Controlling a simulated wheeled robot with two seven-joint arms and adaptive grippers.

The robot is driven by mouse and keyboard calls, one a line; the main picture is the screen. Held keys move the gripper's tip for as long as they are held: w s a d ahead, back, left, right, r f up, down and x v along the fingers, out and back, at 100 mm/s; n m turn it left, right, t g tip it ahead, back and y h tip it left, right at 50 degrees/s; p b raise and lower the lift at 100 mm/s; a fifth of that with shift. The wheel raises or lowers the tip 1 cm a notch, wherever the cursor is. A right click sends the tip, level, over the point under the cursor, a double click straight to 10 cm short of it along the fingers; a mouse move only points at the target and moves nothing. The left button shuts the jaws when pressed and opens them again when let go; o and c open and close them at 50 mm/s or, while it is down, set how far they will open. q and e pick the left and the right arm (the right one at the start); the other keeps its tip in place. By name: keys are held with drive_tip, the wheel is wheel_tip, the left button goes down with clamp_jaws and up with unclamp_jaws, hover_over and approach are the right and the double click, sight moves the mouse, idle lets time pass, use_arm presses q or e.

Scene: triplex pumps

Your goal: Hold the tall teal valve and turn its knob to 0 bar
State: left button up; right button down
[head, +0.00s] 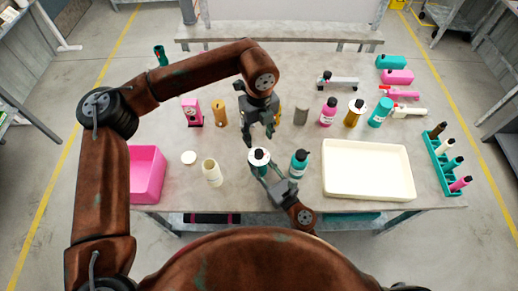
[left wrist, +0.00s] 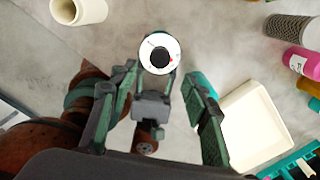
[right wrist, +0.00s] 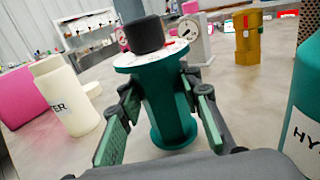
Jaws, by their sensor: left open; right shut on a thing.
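The teal valve (head: 259,157) stands upright near the table's front middle. In the right wrist view its teal column (right wrist: 165,100) carries a white dial disc and a black knob (right wrist: 144,35). My right gripper (head: 266,175) is shut on the column below the disc, one finger on each side. My left gripper (head: 258,132) is open above and behind the valve. In the left wrist view the white dial and black knob (left wrist: 160,57) lie just beyond and between the open fingers (left wrist: 160,80), apart from them. The dial's numbers are too small to read.
A teal bottle (head: 299,165) stands close on the right, a cream container (head: 212,174) on the left. A pink bin (head: 147,178), cream tray (head: 368,172) and teal rack (head: 442,168) flank the work area. Several bottles and valves stand farther back.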

sight(259, 152)
use_arm(q)
wheel_tip(259, 152, down, 8)
drive_tip(key=shift+f, duration=0.1)
drive_tip(key=shift+c, duration=0.5)
drive_tip(key=c, duration=1.1)
drive_tip(key=shift+o, duration=0.2)
